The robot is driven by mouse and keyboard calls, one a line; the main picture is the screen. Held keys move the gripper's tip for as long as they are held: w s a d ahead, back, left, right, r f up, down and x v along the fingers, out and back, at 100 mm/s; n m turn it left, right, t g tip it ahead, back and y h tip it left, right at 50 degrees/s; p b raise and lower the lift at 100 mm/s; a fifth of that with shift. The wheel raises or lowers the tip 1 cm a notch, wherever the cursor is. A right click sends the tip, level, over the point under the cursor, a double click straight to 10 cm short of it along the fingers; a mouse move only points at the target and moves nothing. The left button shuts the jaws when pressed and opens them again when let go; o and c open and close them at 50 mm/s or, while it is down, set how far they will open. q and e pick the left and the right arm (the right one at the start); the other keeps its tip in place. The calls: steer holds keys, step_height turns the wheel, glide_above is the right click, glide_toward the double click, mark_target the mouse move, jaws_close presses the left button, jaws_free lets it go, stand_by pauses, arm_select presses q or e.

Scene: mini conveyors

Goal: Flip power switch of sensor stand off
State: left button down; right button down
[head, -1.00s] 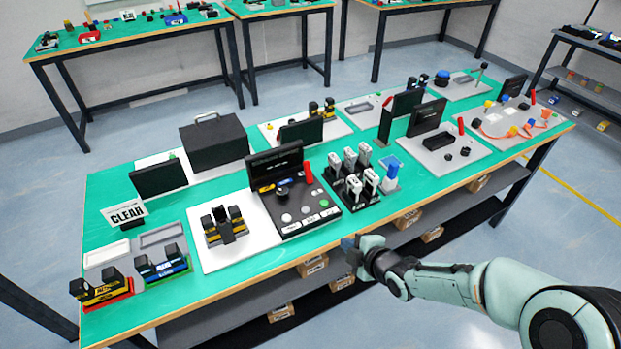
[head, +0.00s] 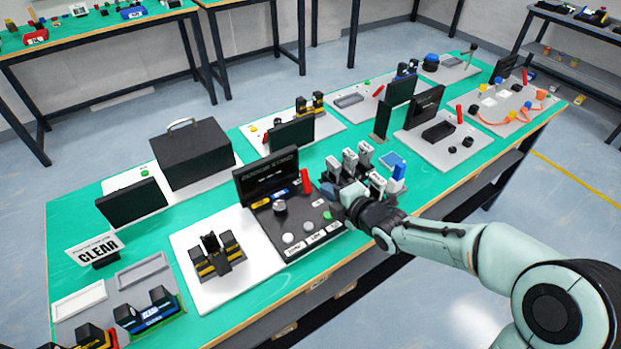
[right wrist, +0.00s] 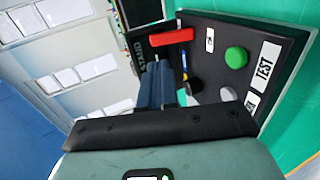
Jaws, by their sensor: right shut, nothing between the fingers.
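A black control panel (head: 268,222) with an upright dark screen (head: 266,175) stands at the front middle of the table. A red lever (head: 307,180) stands up at its right rear, and a dark knob and round buttons sit on its top. In the right wrist view the shut fingers (right wrist: 160,88) point toward the panel, with the red lever (right wrist: 171,37) and a green button (right wrist: 236,57) beyond. My left gripper is out of view.
White-topped devices in a black rack (head: 350,160) stand right behind my right gripper. A white plate with a black and yellow fixture (head: 216,258) lies left of the panel. Other red levers stand farther back, one on a grey plate (head: 459,113). A black case (head: 192,155) stands behind.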

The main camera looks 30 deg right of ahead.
mark_target(305, 179)
steer(key=x, duration=0.8)
steer(key=shift+w+f, duration=0.15)
steer(key=shift+w, duration=0.2)
steer(key=shift+w+p, duration=0.2)
steer(key=shift+p, duration=0.3)
steer(key=p, duration=0.1)
steer(key=w+g+p, duration=0.1)
steer(key=p, duration=0.1)
steer(key=shift+r+g, duration=0.25)
steer(key=shift+g, duration=0.05)
steer(key=shift+a+f+p, duration=0.1)
steer(key=shift+p, duration=0.5)
steer(key=shift+f, duration=0.15)
steer(key=shift+s+f+g+b, duration=0.3)
steer(key=shift+s+f+b, duration=0.15)
steer(key=shift+b, duration=0.5)
